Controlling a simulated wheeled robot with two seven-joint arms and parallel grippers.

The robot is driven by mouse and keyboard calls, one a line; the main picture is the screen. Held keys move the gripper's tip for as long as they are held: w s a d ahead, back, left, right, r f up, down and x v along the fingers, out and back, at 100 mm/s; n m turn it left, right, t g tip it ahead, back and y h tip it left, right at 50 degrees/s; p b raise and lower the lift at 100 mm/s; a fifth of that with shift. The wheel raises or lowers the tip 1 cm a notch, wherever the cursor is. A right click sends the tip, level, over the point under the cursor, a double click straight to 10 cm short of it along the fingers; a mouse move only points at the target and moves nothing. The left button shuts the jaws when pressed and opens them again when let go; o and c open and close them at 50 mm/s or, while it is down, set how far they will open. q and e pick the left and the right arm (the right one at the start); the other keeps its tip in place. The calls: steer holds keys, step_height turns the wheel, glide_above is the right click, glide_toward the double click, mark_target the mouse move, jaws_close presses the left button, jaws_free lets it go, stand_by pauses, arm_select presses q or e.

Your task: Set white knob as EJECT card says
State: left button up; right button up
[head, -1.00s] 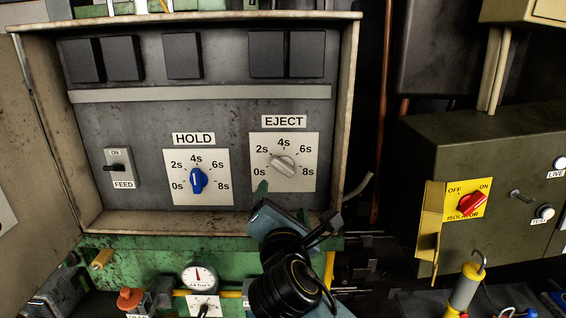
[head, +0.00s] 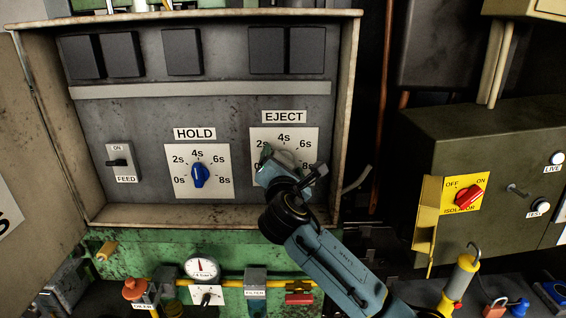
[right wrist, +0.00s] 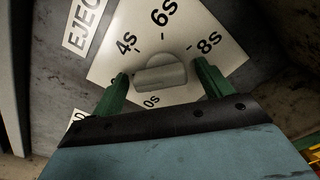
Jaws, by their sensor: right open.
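The white knob (head: 286,158) sits on a white dial plate (head: 309,139) marked 0s to 8s, under the EJECT label (head: 284,117). In the right wrist view the white knob (right wrist: 160,72) is a bar lying roughly across the picture; I cannot tell which end points. My right gripper (head: 279,165) is open in front of it and hides the plate's lower part. In the right wrist view its two green fingers (right wrist: 161,78) stand either side of the knob, with visible gaps. A card (head: 6,212) at the left edge is cut off and unreadable. My left gripper is out of view.
The HOLD dial with its blue knob (head: 200,175) is left of the EJECT dial. A FEED switch (head: 118,162) is further left. The cabinet's lower lip (head: 170,215) runs below. A red isolator switch (head: 468,197) is at right.

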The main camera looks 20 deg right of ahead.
steer(key=c, duration=1)
steer(key=m+b, duration=0.1)
steer(key=m, duration=0.5)
steer(key=m+b, duration=0.2)
steer(key=m, duration=0.5)
steer(key=m+b, duration=0.2)
steer(key=m, duration=0.4)
steer(key=shift+s+d+f+m, duration=0.1)
steer(key=shift+d+f+m, duration=0.05)
steer(key=shift+d+m, duration=0.2)
stand_by(0.3)
